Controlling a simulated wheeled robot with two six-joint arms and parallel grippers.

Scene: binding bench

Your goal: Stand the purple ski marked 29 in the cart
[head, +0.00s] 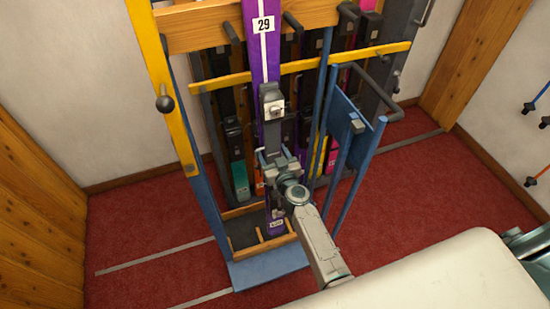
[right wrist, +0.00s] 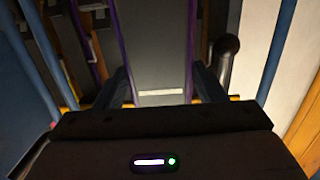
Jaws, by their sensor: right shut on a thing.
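The purple ski marked 29 (head: 270,62) is upright, with its white number label near the top and a dark binding midway. My right gripper (head: 275,158) is shut on it below the binding. In the right wrist view the ski (right wrist: 160,45) shows as a grey face with purple edges between the fingers (right wrist: 162,92). The cart (head: 180,125) has blue posts, yellow bars and a wooden top bar. The ski stands in front of these bars, its lower end over the cart's wood-divided front base. I cannot tell whether it touches the base. My left gripper is out of view.
Several other skis (head: 236,160) stand in the cart behind the held one. A blue side panel (head: 350,105) stands to the right, and dark pegs (head: 165,103) stick out from the frame. A pale surface (head: 430,275) fills the lower right. Red carpet (head: 130,225) is clear at left.

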